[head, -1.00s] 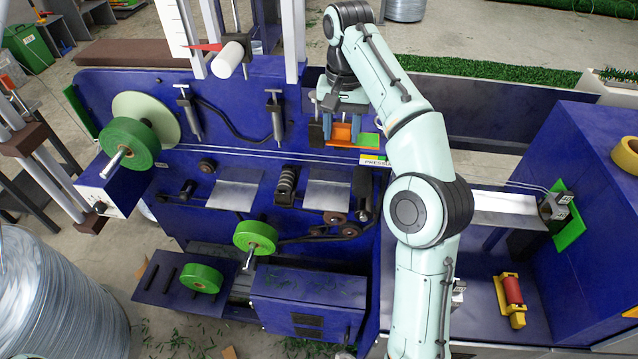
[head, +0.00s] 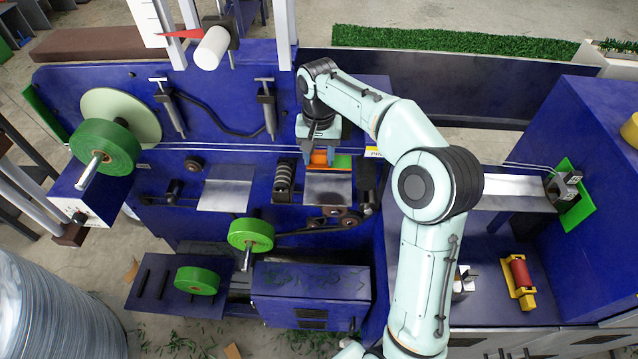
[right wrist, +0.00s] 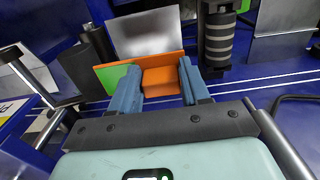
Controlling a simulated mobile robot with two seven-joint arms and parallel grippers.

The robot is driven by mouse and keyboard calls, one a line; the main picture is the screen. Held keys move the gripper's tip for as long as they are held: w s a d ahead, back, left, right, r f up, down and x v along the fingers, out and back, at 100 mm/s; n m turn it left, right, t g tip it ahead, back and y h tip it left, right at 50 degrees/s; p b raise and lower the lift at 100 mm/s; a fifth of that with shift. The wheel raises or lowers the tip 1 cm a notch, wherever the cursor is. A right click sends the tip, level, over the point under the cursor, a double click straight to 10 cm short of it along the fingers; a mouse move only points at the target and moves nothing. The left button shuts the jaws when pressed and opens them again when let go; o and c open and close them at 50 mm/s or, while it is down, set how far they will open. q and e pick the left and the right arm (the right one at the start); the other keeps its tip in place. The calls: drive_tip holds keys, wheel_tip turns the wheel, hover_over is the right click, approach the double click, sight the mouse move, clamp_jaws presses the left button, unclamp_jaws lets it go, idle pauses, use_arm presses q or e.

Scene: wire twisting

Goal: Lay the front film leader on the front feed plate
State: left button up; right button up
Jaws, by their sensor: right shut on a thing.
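My right gripper (head: 320,157) is shut on an orange grip block with a green strip, seemingly the film leader (head: 342,161). In the right wrist view the orange block (right wrist: 161,82) sits between the two blue fingers (right wrist: 160,92), with the green part (right wrist: 112,76) at the left. The leader is at the upper edge of the right-hand silver plate (head: 328,188), which also shows just beyond it in the right wrist view (right wrist: 145,35). I cannot tell whether they touch. A second silver plate (head: 226,195) lies further left. My left gripper is not in view.
Two thin wires (head: 230,148) run across the blue machine close to the gripper. A black ribbed roller (head: 283,180) stands between the plates. Green film rolls (head: 250,235) are at the left and below. A red and yellow spool (head: 519,277) lies at the right.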

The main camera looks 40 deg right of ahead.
sight(320, 165)
drive_tip(key=f, duration=0.3)
drive_tip(key=shift+s+f, duration=0.25)
drive_tip(key=shift+f, duration=0.05)
drive_tip(key=shift+w+f, duration=0.3)
drive_tip(key=shift+f, duration=0.3)
wheel_tip(320, 165, down, 5)
drive_tip(key=shift+s+b, duration=0.1)
drive_tip(key=shift+b, duration=0.45)
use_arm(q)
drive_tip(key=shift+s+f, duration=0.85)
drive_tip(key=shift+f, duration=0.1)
use_arm(e)
drive_tip(key=shift+f, duration=0.15)
drive_tip(key=shift+f, duration=0.15)
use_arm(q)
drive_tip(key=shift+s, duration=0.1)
use_arm(e)
drive_tip(key=o, duration=1.1)
drive_tip(key=shift+c, duration=0.2)
